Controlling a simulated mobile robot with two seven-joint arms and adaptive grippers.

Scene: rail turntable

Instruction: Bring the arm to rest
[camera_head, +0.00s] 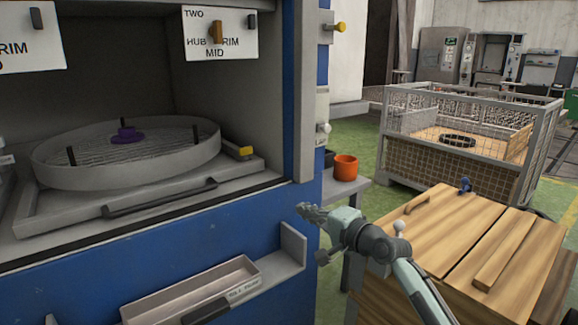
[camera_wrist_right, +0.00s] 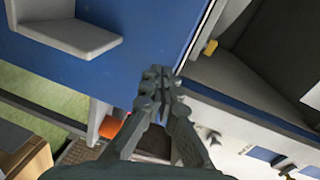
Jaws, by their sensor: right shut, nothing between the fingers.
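My right gripper (camera_head: 306,212) is in front of the blue machine's right edge in the head view, above the wooden crate's left side. Its fingers are shut and empty, and they point to the left. In the right wrist view the fingertips (camera_wrist_right: 158,88) meet in front of the blue panel (camera_wrist_right: 125,70). My right arm comes in from the lower right. My left gripper is not in either view.
A round turntable (camera_head: 60,175) with a purple piece (camera_head: 127,135) sits in the machine's bay. A grey bracket (camera_head: 293,245) and a tray (camera_head: 190,290) stick out below. An orange pot (camera_head: 345,167) stands behind my gripper. A wooden crate (camera_head: 450,230) and mesh cage (camera_head: 450,165) stand right.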

